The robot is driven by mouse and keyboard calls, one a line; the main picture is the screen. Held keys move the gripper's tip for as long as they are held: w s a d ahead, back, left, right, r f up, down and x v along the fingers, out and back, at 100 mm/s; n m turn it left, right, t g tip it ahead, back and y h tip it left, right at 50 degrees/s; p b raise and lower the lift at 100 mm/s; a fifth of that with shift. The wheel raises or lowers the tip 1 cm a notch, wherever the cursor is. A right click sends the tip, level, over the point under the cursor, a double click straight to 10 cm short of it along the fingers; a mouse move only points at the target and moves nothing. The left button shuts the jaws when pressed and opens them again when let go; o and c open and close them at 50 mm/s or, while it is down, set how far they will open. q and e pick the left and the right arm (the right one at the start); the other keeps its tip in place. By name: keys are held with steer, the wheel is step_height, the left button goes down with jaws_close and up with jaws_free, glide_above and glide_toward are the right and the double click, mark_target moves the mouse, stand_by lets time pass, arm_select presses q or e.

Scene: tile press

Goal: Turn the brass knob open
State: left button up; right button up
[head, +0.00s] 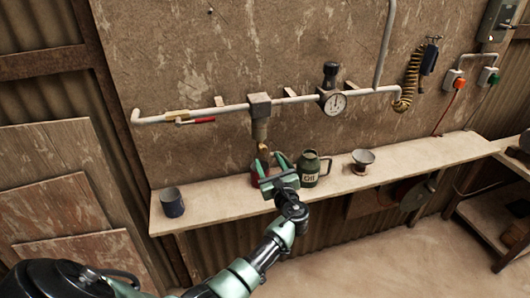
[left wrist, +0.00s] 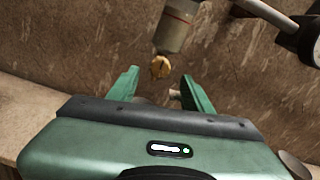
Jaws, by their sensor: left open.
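The brass knob (head: 263,148) sits at the bottom of a grey cylindrical fitting that hangs from the wall pipe. In the left wrist view the knob (left wrist: 161,67) shows as a small round brass piece beyond the fingers, between their lines. My left gripper (head: 270,160) is open, with its two green fingers spread and pointing up toward the wall. In the left wrist view the gripper's fingers (left wrist: 157,82) are apart with nothing between them. The knob appears just above and beyond the fingertips; I see no contact. My right gripper is not in view.
A shelf (head: 235,205) runs below the pipe. It bears a dark mug (head: 172,202), a green oil can (head: 310,170), a funnel (head: 362,161) and a red object (head: 256,172) partly hidden behind my gripper. A gauge (head: 335,104) and a red-handled valve (head: 195,121) are on the pipe.

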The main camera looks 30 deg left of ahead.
mark_target(263, 152)
arm_select(q)
steer(key=shift+p+x, duration=0.3)
steer(key=shift+x, duration=2)
jaws_close()
steer(key=shift+f, duration=0.1)
